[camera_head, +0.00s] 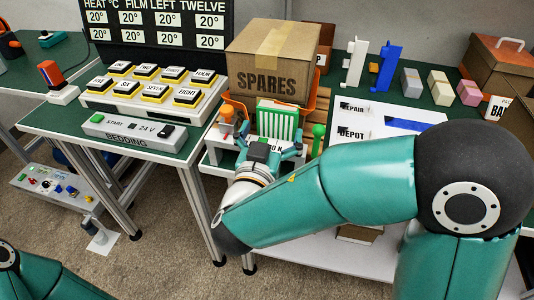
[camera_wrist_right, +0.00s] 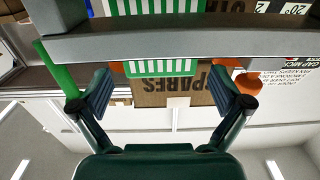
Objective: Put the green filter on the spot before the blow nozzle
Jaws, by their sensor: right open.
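The green filter appears to be the green-and-white striped panel (camera_head: 277,120) standing in front of the SPARES box in the head view. It also shows in the right wrist view (camera_wrist_right: 160,67), partly hidden behind a grey bar (camera_wrist_right: 160,42). My right gripper (camera_head: 272,148) is just in front of the panel, below its lower part. In the right wrist view its two fingers (camera_wrist_right: 163,95) are spread apart with nothing between them. I cannot clearly identify the blow nozzle or the spot before it. My left gripper is out of view.
The SPARES box (camera_head: 270,65) stands behind the panel. An orange-topped part (camera_head: 227,115) is left of it and a green upright handle (camera_head: 318,138) right of it. Numbered buttons (camera_head: 150,85) stand left. A white REPAIR and DEPOT board (camera_head: 385,108) lies right, partly behind my arm.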

